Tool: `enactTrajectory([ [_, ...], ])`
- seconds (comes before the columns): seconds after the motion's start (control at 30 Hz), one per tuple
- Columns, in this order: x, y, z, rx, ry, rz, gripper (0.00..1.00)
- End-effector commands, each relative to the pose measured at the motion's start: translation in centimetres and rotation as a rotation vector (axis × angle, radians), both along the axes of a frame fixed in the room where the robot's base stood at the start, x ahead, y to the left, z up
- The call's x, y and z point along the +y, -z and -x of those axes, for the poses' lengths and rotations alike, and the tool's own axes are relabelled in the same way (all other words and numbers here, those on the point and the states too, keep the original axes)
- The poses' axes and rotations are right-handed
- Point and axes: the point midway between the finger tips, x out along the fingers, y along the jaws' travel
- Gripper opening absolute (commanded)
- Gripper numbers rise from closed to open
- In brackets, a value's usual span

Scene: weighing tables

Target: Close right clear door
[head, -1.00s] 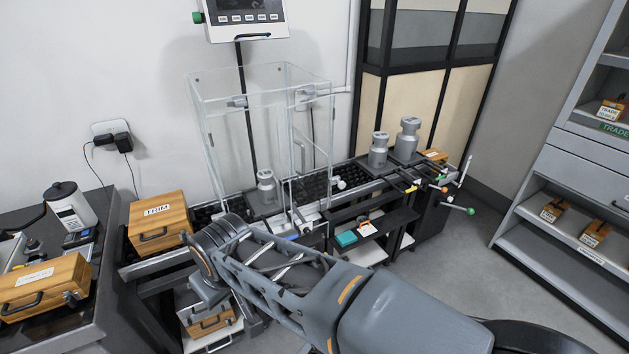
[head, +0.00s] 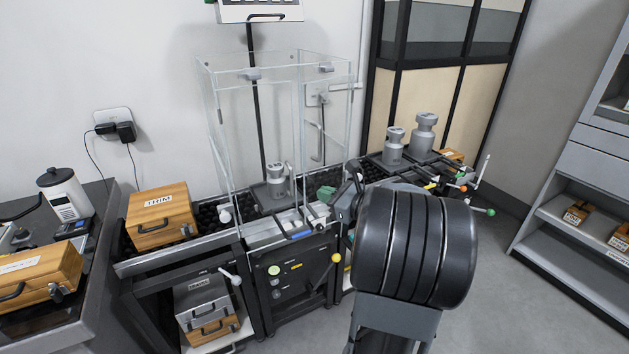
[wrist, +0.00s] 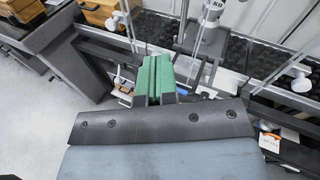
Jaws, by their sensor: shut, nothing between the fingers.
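A clear-walled weighing enclosure (head: 257,72) stands on the bench in the head view, with a grey weight (head: 277,182) on the plate inside. Its right clear door (head: 326,100) is a tall transparent panel with a pale vertical handle (head: 316,142). How far it stands open is hard to tell through the overlapping clear panes. My gripper (head: 326,194) is low at the enclosure's front right corner, partly hidden by my arm. Its green fingers (wrist: 156,78) are shut and empty in the wrist view, in front of the weight (wrist: 211,14). Contact with the door cannot be told.
A wooden box (head: 160,218) sits left of the enclosure on the bench. Two grey weights (head: 394,147) stand on the right. White knobs (wrist: 301,83) and a yellow-tipped lever (head: 335,258) project along the bench front. The open floor lies at right.

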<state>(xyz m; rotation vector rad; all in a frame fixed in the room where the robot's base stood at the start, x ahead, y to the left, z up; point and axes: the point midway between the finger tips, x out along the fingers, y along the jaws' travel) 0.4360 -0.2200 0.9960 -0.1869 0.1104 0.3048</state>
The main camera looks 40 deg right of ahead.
Motion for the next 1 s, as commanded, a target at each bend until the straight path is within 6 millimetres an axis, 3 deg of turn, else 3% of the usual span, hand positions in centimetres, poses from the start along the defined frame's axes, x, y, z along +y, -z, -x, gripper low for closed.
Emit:
enactTrajectory([
  [0.03, -2.0, 0.6, 0.3, -0.023, 0.063, -0.058, 0.0],
  [0.1, -4.1, 0.6, 0.7, -0.057, 0.13, -0.121, 0.0],
  [0.27, -6.3, 0.5, 0.5, -0.097, 0.199, -0.19, 0.0],
  [0.8, -5.4, 0.4, -8.8, -0.101, 0.203, -0.193, 0.0],
  [1.0, -5.2, 0.3, -11.3, -0.1, 0.205, -0.193, 0.0],
])
